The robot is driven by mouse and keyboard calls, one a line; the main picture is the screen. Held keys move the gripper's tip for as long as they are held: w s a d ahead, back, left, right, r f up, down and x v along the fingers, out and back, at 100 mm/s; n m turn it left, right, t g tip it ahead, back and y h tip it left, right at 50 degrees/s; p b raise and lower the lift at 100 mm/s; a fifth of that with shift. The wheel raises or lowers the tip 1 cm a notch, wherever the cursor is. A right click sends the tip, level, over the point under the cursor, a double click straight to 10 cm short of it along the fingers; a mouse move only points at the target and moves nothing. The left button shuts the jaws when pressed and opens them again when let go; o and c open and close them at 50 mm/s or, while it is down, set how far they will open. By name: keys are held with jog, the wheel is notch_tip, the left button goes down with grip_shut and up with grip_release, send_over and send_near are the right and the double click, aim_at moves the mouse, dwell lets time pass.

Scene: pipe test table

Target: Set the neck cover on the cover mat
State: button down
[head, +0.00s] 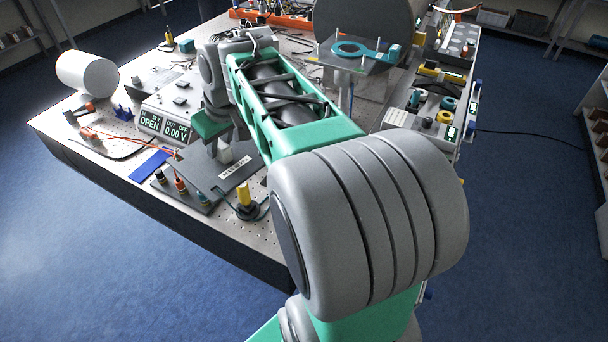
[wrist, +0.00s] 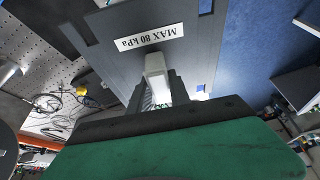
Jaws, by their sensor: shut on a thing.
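My gripper (head: 220,152) points down over the grey plate labelled MAX 80 kPa. In the wrist view the neck cover (wrist: 155,72) shows at the dark fingers (wrist: 167,88), near the label. Whether it touches the plate I cannot tell. A flat blue rectangle, apparently the cover mat (head: 150,164), lies on the table left of my gripper. It is bare.
Left of my gripper is a meter box (head: 166,122) reading OPEN and 0.00 V. Red leads (head: 112,138) run near the blue mat.

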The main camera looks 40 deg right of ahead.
jog(key=d+f+b, duration=0.1)
jog(key=d, duration=1.2)
jog(key=s+d+f+n+y+b, duration=0.1)
jog(key=s+d+f, duration=0.1)
jog(key=s+d, duration=0.6)
jog(key=s+d+f+n+b, duration=0.1)
jog(key=s+d+n, duration=0.1)
jog(key=s+d, duration=0.65)
jog(key=w+a+f+b, duration=0.1)
jog(key=w+a+f, duration=0.1)
jog(key=w+f, duration=0.1)
jog(key=w+a+f+b, duration=0.1)
jog(key=w+a+f, duration=0.2)
jog(key=w, duration=0.2)
jog(key=w+a+f+b, duration=0.2)
jog(key=w+f, duration=0.2)
jog(key=shift+a, duration=0.3)
notch_tip(320, 180, down, 3)
jog(key=shift+w+r, duration=0.1)
jog(key=shift+w, duration=0.05)
jog(key=shift+f, duration=0.4)
jog(key=c, duration=1.6)
grip_release()
jog(key=shift+f, duration=0.1)
jog(key=shift+c, duration=0.2)
jog(key=o, duration=0.4)
jog(key=shift+o, duration=0.2)
